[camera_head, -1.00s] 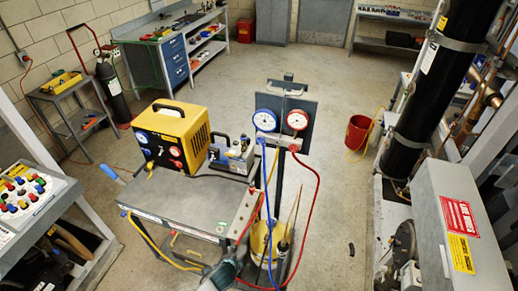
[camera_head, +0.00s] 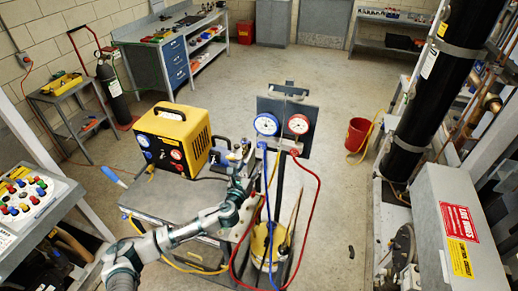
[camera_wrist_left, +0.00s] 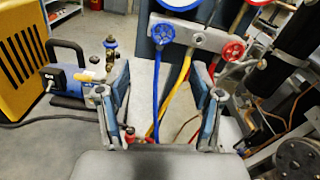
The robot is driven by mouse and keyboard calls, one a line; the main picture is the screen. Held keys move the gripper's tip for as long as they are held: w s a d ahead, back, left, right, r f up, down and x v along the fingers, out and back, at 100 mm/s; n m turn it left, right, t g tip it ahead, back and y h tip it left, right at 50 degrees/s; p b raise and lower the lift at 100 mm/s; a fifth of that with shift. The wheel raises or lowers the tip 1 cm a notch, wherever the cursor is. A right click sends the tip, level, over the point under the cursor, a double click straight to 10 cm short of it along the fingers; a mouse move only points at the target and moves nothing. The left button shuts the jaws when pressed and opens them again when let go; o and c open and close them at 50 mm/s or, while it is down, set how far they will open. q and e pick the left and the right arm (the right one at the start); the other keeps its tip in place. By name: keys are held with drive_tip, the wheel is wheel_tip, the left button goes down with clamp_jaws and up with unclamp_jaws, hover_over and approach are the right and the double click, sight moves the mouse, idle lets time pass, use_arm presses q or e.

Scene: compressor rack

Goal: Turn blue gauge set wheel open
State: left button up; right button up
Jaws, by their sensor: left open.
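The gauge set stands on a post at the middle of the head view, with a blue gauge (camera_head: 266,124) at left and a red gauge (camera_head: 298,124) at right. In the left wrist view its grey manifold (camera_wrist_left: 200,36) carries the blue wheel (camera_wrist_left: 160,34) at left and a red wheel (camera_wrist_left: 233,48) at right. My left gripper (camera_head: 243,165) is left of the manifold in the head view. In the left wrist view the left gripper (camera_wrist_left: 163,88) is open and empty, its fingers apart below the blue wheel, not touching it. My right gripper is not in view.
Blue, yellow and red hoses (camera_head: 318,200) hang below the manifold. A yellow machine (camera_head: 173,138) and a small blue pump (camera_wrist_left: 68,80) are on the cart (camera_head: 150,200) at left. A black cylinder (camera_head: 430,90) stands at right. Open floor lies behind the gauges.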

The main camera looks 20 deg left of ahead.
sight(261, 146)
use_arm(q)
drive_tip(key=w, duration=0.6)
drive_tip(key=shift+w+d, duration=0.1)
drive_tip(key=shift+d, duration=0.1)
drive_tip(key=w, duration=0.3)
drive_tip(key=shift+w+d, duration=0.2)
drive_tip(key=shift+d, duration=0.15)
drive_tip(key=shift+w, duration=0.35)
drive_tip(key=shift+a, duration=0.2)
drive_tip(key=shift+c, duration=0.3)
drive_tip(key=c, duration=1.1)
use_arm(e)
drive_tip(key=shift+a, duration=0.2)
